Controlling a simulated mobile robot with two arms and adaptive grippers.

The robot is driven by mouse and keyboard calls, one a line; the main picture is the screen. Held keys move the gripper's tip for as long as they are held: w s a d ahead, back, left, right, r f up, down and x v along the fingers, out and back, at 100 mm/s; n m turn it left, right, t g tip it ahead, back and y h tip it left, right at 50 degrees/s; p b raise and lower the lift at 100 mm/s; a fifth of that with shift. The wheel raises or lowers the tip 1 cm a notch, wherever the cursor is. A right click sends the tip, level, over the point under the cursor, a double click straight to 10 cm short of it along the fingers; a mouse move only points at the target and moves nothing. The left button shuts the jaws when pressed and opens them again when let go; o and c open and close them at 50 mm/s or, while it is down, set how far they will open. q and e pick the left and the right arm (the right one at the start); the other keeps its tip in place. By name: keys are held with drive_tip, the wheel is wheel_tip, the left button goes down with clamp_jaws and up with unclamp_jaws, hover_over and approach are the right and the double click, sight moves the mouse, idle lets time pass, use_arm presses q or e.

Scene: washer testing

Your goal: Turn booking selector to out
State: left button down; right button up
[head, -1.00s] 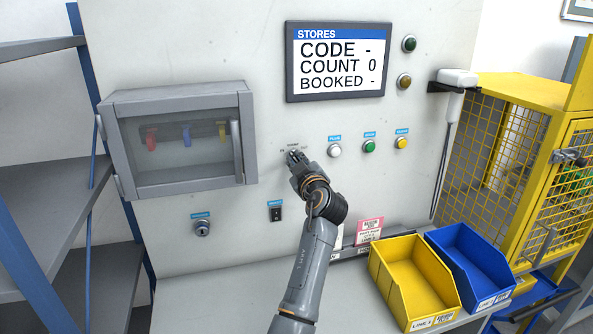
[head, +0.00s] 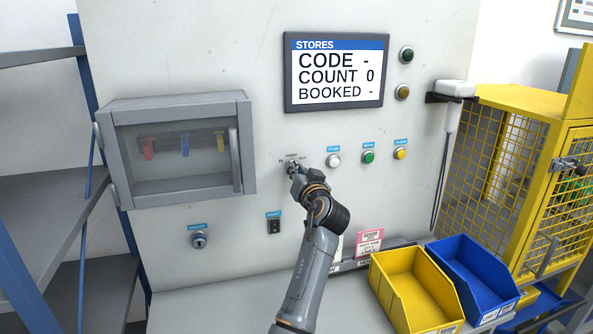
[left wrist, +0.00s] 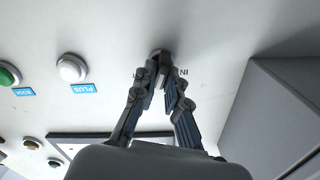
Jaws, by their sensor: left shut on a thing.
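The booking selector (head: 291,163) is a small dark knob on the pale panel, below the screen. It shows closer in the left wrist view (left wrist: 159,56), where the picture is upside down. The letters IN stand to its right there, and the label on its other side is partly hidden by a finger. My left gripper (head: 294,168) is at the selector, with its fingertips shut on the knob (left wrist: 159,66). The knob's exact pointing direction is hidden by the fingers. The screen (head: 336,73) reads CODE -, COUNT 0, BOOKED -. My right gripper is not in view.
A white button (head: 333,160), a green one (head: 368,157) and a yellow one (head: 400,154) sit right of the selector. A glazed cabinet (head: 243,187) juts out at left. Yellow (head: 390,290) and blue (head: 490,270) bins stand below right.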

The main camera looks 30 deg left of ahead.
use_arm(q)
drive_tip(key=shift+w+r+m+p, duration=0.15)
drive_tip(key=shift+m+p, duration=0.6)
drive_tip(key=shift+m, duration=1.15)
drive_tip(key=shift+s+r+m+p, duration=0.15)
drive_tip(key=shift+m+p, duration=0.6)
drive_tip(key=shift+m, duration=1.15)
drive_tip(key=shift+w, duration=0.1)
drive_tip(key=c, duration=1.6)
unclamp_jaws()
drive_tip(key=shift+o, duration=1.1)
drive_tip(key=shift+w+f, duration=0.1)
drive_tip(key=shift+f, duration=0.2)
drive_tip(key=v, duration=1.2)
